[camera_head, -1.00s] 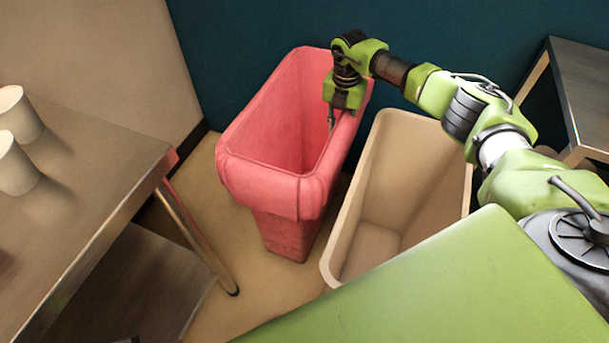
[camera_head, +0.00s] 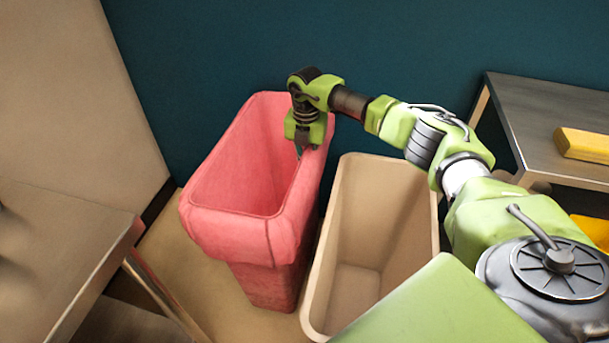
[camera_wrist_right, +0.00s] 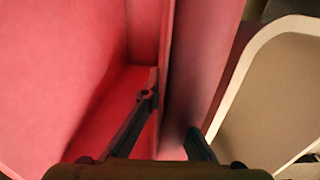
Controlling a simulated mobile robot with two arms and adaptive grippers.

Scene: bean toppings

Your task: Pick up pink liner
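The pink liner (camera_head: 240,230) covers a tall, open-topped bin on the floor, its edge folded down over the outside of the rim. My right gripper (camera_head: 303,148) points down at the right-hand rim of the liner. In the right wrist view, its fingers (camera_wrist_right: 170,118) are apart and straddle the liner's wall (camera_wrist_right: 190,70), one inside the bin and one outside. The inner fingertip is close to the wall; firm contact cannot be told. My left gripper is not in view.
A beige open bin (camera_head: 427,205) stands empty just right of the pink one. A grey table (camera_head: 60,225) is at left. A metal table (camera_head: 530,120) at right holds a yellow block (camera_head: 582,145). A teal wall (camera_head: 220,50) closes off the back.

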